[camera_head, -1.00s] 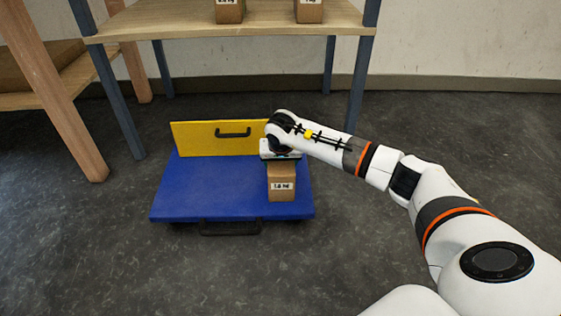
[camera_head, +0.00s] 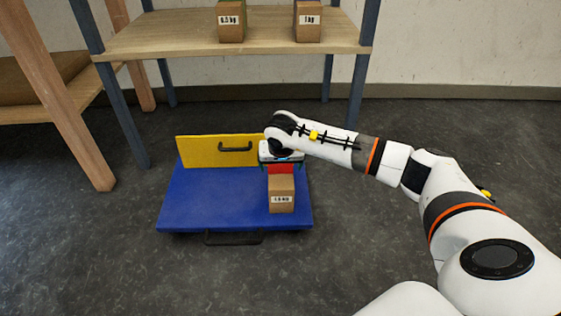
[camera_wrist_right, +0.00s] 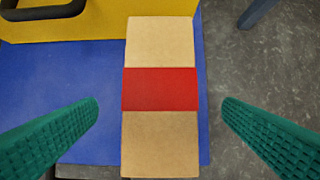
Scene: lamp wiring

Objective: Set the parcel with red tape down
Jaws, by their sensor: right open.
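The parcel with red tape (camera_head: 281,197) is a brown box standing upright on the blue platform (camera_head: 215,200), near its right edge. Its label reads about 1.5 kg. In the right wrist view the parcel (camera_wrist_right: 160,145) lies between the fingers, with a red band across its top and a gap on both sides. My right gripper (camera_head: 281,165) is open just above the parcel and points down at it. Its green fingers show spread in the wrist view (camera_wrist_right: 160,104). My left gripper is not in view.
A yellow panel (camera_head: 205,151) with a black handle stands at the platform's back edge. Another black handle (camera_head: 233,238) is at the front. A wooden shelf (camera_head: 170,38) behind holds two labelled boxes. The platform's left and middle are clear.

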